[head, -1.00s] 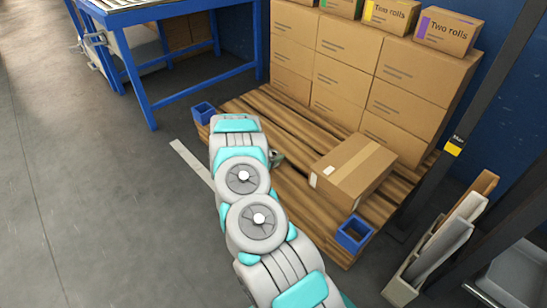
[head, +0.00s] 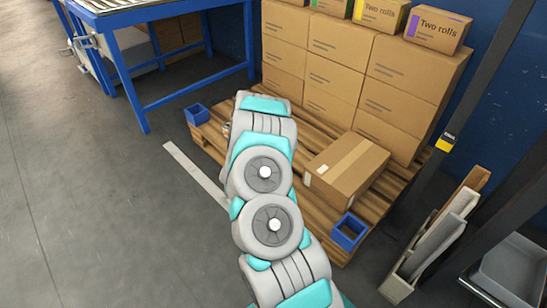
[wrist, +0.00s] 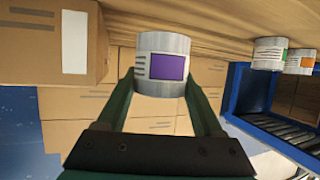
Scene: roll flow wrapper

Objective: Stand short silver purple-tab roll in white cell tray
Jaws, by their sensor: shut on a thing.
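The short silver roll with a purple label (wrist: 162,64) is between the two dark green fingers of my gripper (wrist: 162,75) in the wrist view, which looks upside down. My gripper is shut on it. The roll appears close to the wooden pallet boards; I cannot tell whether it touches them. In the head view my own arm hides the gripper and this roll. I cannot make out the white cell tray for certain in either view.
A closed carton (head: 345,172), stacked boxes (head: 345,65) and two small blue bins (head: 349,231) are there too. A blue-framed table (head: 130,60) stands at upper left.

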